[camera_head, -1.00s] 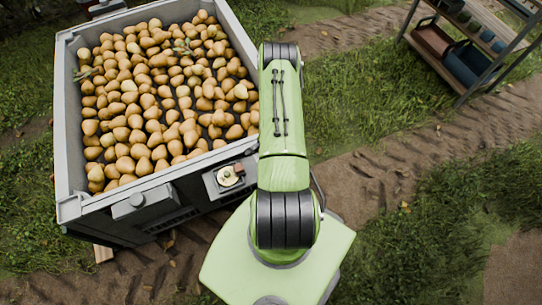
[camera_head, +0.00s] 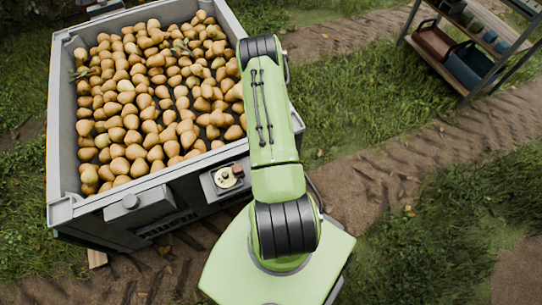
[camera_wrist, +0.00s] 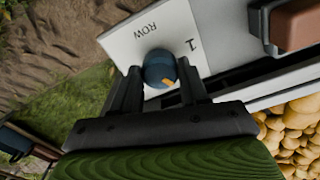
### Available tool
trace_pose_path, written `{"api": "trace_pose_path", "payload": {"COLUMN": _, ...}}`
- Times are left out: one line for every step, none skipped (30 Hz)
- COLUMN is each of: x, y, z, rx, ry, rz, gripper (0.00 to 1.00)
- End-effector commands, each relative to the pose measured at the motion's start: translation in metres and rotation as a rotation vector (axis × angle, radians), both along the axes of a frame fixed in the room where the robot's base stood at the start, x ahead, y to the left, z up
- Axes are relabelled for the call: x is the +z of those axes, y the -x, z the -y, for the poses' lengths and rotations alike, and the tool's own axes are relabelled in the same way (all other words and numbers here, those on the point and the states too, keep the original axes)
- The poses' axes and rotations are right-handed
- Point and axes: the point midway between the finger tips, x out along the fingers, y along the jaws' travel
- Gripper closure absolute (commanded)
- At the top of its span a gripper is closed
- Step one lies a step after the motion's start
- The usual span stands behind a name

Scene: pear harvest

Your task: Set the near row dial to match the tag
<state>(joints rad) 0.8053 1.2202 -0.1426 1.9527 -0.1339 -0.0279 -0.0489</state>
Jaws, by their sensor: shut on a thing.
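In the wrist view, a round blue dial (camera_wrist: 159,66) with an orange pointer mark sits on a white panel (camera_wrist: 130,38). The panel carries the word ROW and a figure 1. My gripper (camera_wrist: 160,74) is shut on the blue dial, with one dark finger on each side of it. The orange mark points toward the lower right of the picture, near the right finger. I cannot make out a separate tag. In the head view my gripper and this dial are not visible; my green arm reaches over the right side of the pear bin (camera_head: 62,150).
The grey bin is full of pears (camera_head: 160,95). A small plate with a pale round fitting (camera_head: 226,177) is on its front wall. A reddish-brown block (camera_wrist: 298,24) in a black holder stands beside the panel. A shelf rack (camera_head: 470,45) stands at the upper right, with grass and dirt track between.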

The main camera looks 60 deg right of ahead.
Motion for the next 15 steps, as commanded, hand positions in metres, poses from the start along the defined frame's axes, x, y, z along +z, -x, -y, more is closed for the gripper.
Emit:
{"api": "trace_pose_path", "payload": {"x": -0.0014, "y": -0.0003, "z": 0.0006, "rx": 0.043, "ry": 0.003, "rz": 0.000, "gripper": 0.86}}
{"api": "trace_pose_path", "payload": {"x": -0.0013, "y": -0.0003, "z": 0.0006, "rx": 0.071, "ry": 0.002, "rz": 0.001, "gripper": 0.86}}
{"api": "trace_pose_path", "payload": {"x": -0.0012, "y": -0.0004, "z": 0.0004, "rx": 0.109, "ry": 0.002, "rz": 0.001, "gripper": 0.86}}
{"api": "trace_pose_path", "payload": {"x": -0.0012, "y": -0.0005, "z": 0.0004, "rx": 0.137, "ry": 0.001, "rz": 0.001, "gripper": 0.86}}
{"api": "trace_pose_path", "payload": {"x": -0.0012, "y": -0.0004, "z": 0.0003, "rx": 0.165, "ry": 0.001, "rz": 0.001, "gripper": 0.86}}
{"api": "trace_pose_path", "payload": {"x": -0.0012, "y": -0.0002, "z": 0.0004, "rx": 0.204, "ry": 0.001, "rz": 0.000, "gripper": 0.86}}
{"api": "trace_pose_path", "payload": {"x": -0.0012, "y": -0.0001, "z": 0.0004, "rx": 0.232, "ry": 0.001, "rz": 0.000, "gripper": 0.86}}
{"api": "trace_pose_path", "payload": {"x": -0.0012, "y": -0.0001, "z": 0.0003, "rx": 0.261, "ry": 0.001, "rz": 0.000, "gripper": 0.86}}
{"api": "trace_pose_path", "payload": {"x": -0.0012, "y": -0.0002, "z": 0.0001, "rx": 0.299, "ry": 0.001, "rz": 0.000, "gripper": 0.86}}
{"api": "trace_pose_path", "payload": {"x": -0.0012, "y": -0.0004, "z": -0.0001, "rx": 0.327, "ry": 0.001, "rz": 0.000, "gripper": 0.86}}
{"api": "trace_pose_path", "payload": {"x": -0.0012, "y": -0.0004, "z": -0.0001, "rx": 0.355, "ry": 0.001, "rz": 0.001, "gripper": 0.86}}
{"api": "trace_pose_path", "payload": {"x": -0.0011, "y": -0.0002, "z": 0.0001, "rx": 0.394, "ry": 0.001, "rz": 0.001, "gripper": 0.86}}
{"api": "trace_pose_path", "payload": {"x": -0.0011, "y": -0.0001, "z": 0.0003, "rx": 0.421, "ry": 0.001, "rz": 0.000, "gripper": 0.86}}
{"api": "trace_pose_path", "payload": {"x": -0.0010, "y": -0.0001, "z": 0.0004, "rx": 0.450, "ry": 0.001, "rz": 0.000, "gripper": 0.86}}
{"api": "trace_pose_path", "payload": {"x": -0.0010, "y": -0.0002, "z": 0.0004, "rx": 0.488, "ry": 0.001, "rz": 0.000, "gripper": 0.86}}
